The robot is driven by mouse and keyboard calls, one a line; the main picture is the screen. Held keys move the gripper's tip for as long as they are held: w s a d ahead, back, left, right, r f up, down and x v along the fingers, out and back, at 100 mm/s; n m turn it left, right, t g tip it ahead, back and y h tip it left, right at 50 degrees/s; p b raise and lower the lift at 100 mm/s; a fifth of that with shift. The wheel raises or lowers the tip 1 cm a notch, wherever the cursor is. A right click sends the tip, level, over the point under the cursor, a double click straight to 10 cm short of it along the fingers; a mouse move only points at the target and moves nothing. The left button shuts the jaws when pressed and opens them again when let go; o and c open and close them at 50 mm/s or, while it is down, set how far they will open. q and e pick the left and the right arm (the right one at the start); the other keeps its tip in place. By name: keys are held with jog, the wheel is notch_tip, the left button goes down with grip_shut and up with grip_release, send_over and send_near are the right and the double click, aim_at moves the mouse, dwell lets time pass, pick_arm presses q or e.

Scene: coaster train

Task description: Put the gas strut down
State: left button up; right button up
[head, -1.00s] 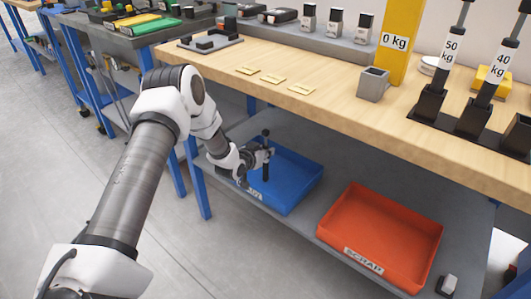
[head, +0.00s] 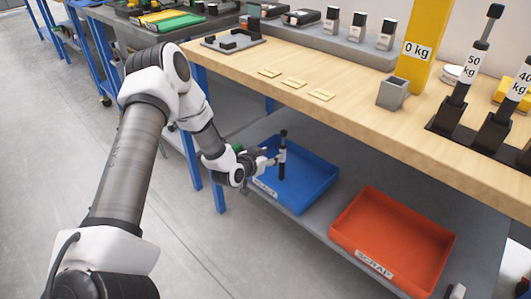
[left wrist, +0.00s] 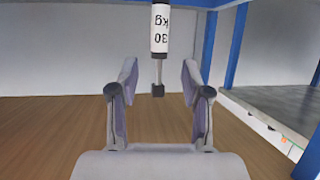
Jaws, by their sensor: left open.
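The gas strut (head: 283,158) is a dark, slim cylinder standing about upright in the blue tray (head: 318,190) on the lower shelf. In the left wrist view the strut (left wrist: 160,30) shows a white "30 kg" label, upside down, and a thin rod with a dark end. My left gripper (head: 268,162) is just left of the strut in the head view. In the left wrist view its fingers (left wrist: 158,85) are spread wide with a gap to the strut, which lies beyond them. My right gripper is not in view.
An orange tray (head: 392,240) marked "SCRAP" sits right of the blue one. The wooden bench top (head: 350,105) overhangs the shelf.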

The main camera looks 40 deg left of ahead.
pick_arm(q)
jog(key=s+d+f+g+h, duration=0.1)
jog(key=s+d+f+g, duration=0.3)
jog(key=s+d+f, duration=0.3)
jog(key=s+d+f+g+h, duration=0.1)
jog(key=s+d+f+g, duration=0.25)
jog(key=s+d, duration=0.5)
jog(key=s+d+f+g, duration=0.2)
jog(key=s+g, duration=0.1)
jog(key=s, duration=0.7)
jog(key=s+d+f+g, duration=0.2)
jog(key=s+g, duration=0.1)
jog(key=s, duration=0.7)
jog(key=shift+s+d+f+m+y+p, duration=0.25)
jog(key=shift+d+f+m+y+p, duration=0.05)
jog(key=shift+d+f+y, duration=0.1)
